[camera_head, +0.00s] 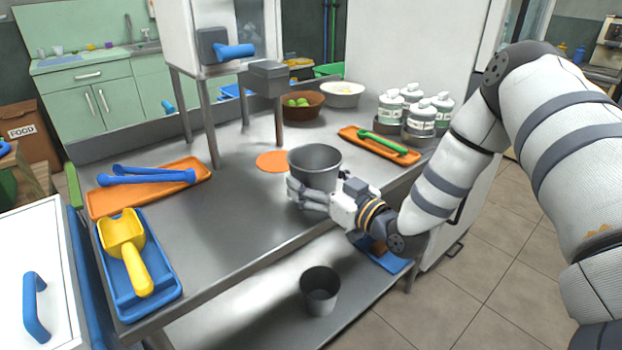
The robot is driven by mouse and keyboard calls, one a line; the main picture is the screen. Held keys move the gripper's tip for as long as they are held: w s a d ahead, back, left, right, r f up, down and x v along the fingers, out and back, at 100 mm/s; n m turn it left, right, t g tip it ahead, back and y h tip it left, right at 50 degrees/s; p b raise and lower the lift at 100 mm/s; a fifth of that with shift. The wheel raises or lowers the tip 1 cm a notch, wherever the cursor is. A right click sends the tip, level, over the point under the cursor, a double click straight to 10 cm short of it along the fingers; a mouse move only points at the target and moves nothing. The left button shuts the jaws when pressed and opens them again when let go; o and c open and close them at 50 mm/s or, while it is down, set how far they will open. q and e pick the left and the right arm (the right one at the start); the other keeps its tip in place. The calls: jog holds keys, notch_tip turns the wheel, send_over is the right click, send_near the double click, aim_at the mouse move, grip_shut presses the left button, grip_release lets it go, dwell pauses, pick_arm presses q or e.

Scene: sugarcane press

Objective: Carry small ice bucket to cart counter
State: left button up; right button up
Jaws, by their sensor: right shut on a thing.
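A small grey metal ice bucket (315,160) is upright over the front part of the steel cart counter (235,225). My right gripper (312,192) comes in from the right and is shut on the bucket's near side. The gripper fingers cover the lower part of the bucket, so I cannot tell whether its base touches the counter. The bucket looks empty inside. A flat orange disc (273,161) lies on the counter just behind and left of the bucket. My left gripper is not in view.
An orange tray with blue tongs (150,175) and a blue tray with a yellow scoop (127,250) lie at left. An orange tray with green tongs (383,143) and several white-lidded canisters (421,119) stand at right. Another metal cup (320,290) is on the lower shelf.

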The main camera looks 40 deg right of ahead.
jog(key=shift+w+d+f, duration=0.1)
jog(key=shift+f, duration=0.15)
jog(key=o, duration=1.4)
jog(key=shift+r, duration=0.1)
